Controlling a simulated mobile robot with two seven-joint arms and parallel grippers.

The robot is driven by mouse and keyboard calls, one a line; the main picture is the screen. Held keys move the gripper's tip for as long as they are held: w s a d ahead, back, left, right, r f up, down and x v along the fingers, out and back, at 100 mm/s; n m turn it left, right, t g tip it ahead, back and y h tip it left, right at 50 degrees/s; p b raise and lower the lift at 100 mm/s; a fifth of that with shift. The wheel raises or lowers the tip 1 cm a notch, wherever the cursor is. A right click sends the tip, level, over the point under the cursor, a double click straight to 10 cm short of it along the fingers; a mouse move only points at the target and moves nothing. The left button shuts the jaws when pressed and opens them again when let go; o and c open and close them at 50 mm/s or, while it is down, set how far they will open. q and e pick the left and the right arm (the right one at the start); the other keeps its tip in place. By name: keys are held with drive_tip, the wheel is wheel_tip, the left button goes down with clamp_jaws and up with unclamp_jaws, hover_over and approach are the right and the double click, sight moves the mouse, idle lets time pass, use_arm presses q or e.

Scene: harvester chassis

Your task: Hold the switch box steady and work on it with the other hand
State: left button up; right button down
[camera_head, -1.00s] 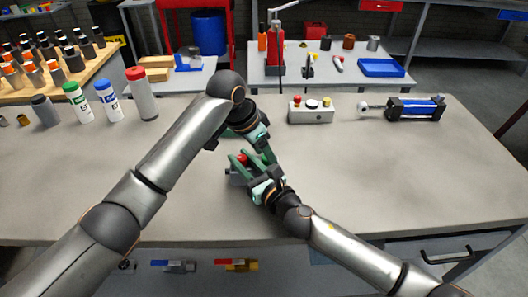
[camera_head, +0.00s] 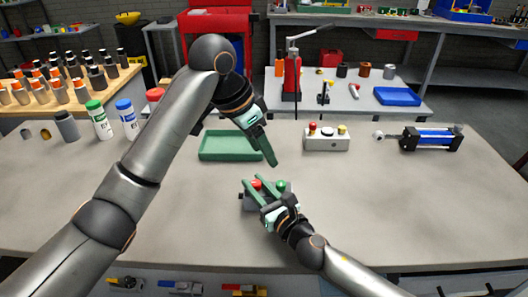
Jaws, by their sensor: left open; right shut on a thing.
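The switch box (camera_head: 247,203) is a small grey box with a red button and a green button on top. It sits on the grey bench in front of me, partly hidden by my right gripper. My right gripper (camera_head: 262,189) is shut on the switch box, its green fingers reaching across it. My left gripper (camera_head: 270,159) is open and empty, pointing down above and behind the switch box, apart from it.
A green tray (camera_head: 212,157) lies behind, partly covered by my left arm. A grey box with red, black and yellow buttons (camera_head: 326,144) and a blue cylinder (camera_head: 432,139) stand at the back right. Bottles (camera_head: 99,121) stand at left.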

drive_tip(key=c, duration=0.5)
unclamp_jaws()
drive_tip(key=shift+c, duration=0.2)
